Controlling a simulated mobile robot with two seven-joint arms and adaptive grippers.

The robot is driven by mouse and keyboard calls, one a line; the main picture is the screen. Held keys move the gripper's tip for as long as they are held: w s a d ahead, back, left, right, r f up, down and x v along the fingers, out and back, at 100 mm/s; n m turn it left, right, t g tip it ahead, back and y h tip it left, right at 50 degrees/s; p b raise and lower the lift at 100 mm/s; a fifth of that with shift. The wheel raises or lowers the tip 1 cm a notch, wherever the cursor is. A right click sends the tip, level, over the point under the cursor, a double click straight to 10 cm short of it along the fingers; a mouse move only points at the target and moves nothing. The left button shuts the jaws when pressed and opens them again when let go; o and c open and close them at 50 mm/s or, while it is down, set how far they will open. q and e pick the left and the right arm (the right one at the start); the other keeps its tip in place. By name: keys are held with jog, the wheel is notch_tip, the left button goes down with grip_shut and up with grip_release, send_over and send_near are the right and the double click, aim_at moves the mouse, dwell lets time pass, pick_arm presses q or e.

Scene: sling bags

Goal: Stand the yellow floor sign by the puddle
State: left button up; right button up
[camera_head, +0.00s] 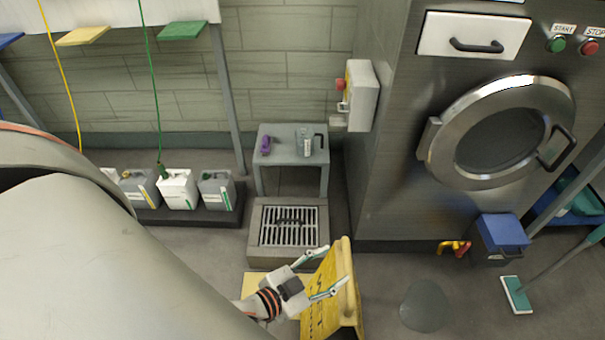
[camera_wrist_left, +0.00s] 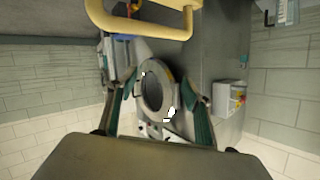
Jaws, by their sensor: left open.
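The yellow floor sign (camera_head: 346,278) stands on the floor at the bottom middle of the head view, with dark lettering on its left panel. The puddle (camera_head: 426,306) is a dull round patch on the floor to its right, apart from it. My left gripper (camera_head: 335,267) is open at the sign's upper left part, its fingers overlapping the panel in the picture. In the left wrist view the sign's yellow handle bar (camera_wrist_left: 140,27) shows above my open fingers (camera_wrist_left: 160,85), with nothing between them. I cannot tell whether the fingers touch the sign. My right gripper is not seen.
A floor drain grate (camera_head: 288,228) and a small grey table (camera_head: 290,150) lie behind the sign. The large washer (camera_head: 385,190) stands behind the puddle. A blue-lidded bin (camera_head: 500,238) and a green mop (camera_head: 517,295) are at the right. Several jugs (camera_head: 177,188) stand left.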

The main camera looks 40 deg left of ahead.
pick_arm(q)
jog(key=s+a+f+n+g+y, duration=0.1)
jog(key=s+a+f+g+y, duration=0.1)
jog(key=s+f, duration=0.5)
jog(key=a+g, duration=0.1)
jog(key=a, duration=0.1)
jog(key=shift+s+a+f+n, duration=0.15)
jog(key=shift+a+f+n, duration=0.05)
jog(key=shift+a+n, duration=0.1)
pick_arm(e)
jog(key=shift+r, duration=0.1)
pick_arm(q)
jog(key=r+p, duration=0.2)
jog(key=d+r+p, duration=0.1)
jog(key=r+p, duration=0.1)
jog(key=p, duration=0.1)
jog(key=shift+s+d+r+p, duration=0.1)
jog(key=shift+s+p, duration=0.1)
jog(key=shift+p, duration=0.15)
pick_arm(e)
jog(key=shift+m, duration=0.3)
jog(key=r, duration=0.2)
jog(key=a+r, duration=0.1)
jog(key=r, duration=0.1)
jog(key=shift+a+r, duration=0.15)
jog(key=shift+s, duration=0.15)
